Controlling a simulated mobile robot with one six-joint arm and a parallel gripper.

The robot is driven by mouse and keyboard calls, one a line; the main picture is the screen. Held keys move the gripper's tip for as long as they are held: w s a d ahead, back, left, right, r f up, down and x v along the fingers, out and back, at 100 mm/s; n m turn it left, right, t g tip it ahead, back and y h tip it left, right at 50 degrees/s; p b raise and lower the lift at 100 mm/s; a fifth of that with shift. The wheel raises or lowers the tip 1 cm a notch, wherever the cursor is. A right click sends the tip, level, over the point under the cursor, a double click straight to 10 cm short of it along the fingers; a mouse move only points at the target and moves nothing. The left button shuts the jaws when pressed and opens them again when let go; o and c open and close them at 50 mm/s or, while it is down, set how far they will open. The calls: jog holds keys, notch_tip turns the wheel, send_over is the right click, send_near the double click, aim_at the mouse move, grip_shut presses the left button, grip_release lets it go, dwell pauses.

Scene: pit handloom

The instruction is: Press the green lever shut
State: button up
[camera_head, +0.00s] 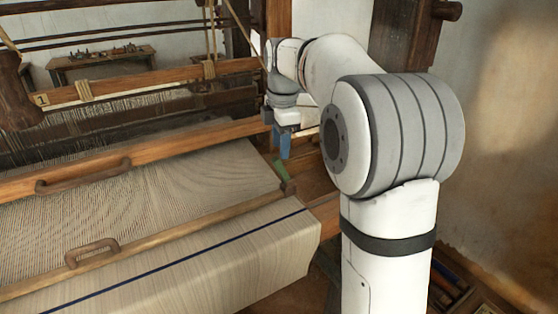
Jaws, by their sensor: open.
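The green lever (281,170) is a small green piece at the right edge of the woven cloth. It stands tilted up by the right end of the wooden front beam. My gripper (284,152) has blue fingers and points down just above the lever, near its upper end. It is open, with nothing visible between its fingers. I cannot tell from this view whether the fingers touch the lever. The lever's lower end meets a dark fitting near the loom's side.
The loom's cloth (170,205) spreads to the left. A wooden bar with a handle (85,179) crosses it, and another handle (92,252) sits on the front beam. A dark wooden post (408,35) stands behind my arm. A tray (455,285) lies on the floor at lower right.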

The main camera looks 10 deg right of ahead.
aim_at(280, 166)
jog(key=f, duration=0.7)
jog(key=shift+w+f+p, duration=0.35)
jog(key=shift+w, duration=0.05)
grip_shut()
